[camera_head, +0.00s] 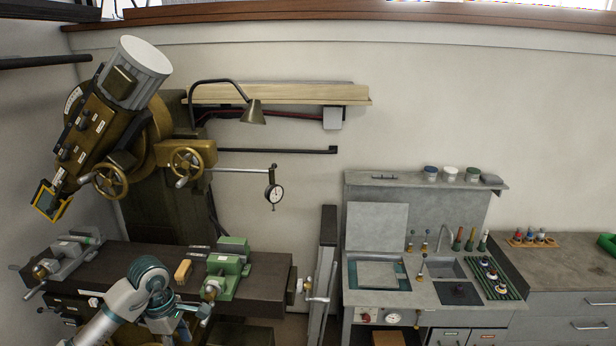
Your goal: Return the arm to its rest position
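My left arm (118,302) comes in from the bottom left, bent at a teal-capped joint, in front of the dark machine table. The part of it that may be my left gripper (180,322) hangs near the bottom edge, below the green vise. It is small and partly hidden, so I cannot tell whether its fingers are open or shut. I see nothing held in it. My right arm and gripper are out of view.
A milling machine (118,125) stands at left, its dark table (268,275) carrying a green vise (228,262), a grey vise (72,262) and a yellowish block (183,271). A grey sink unit (430,310) and drawer counter (565,290) stand at right. A dial gauge (273,193) hangs mid-view.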

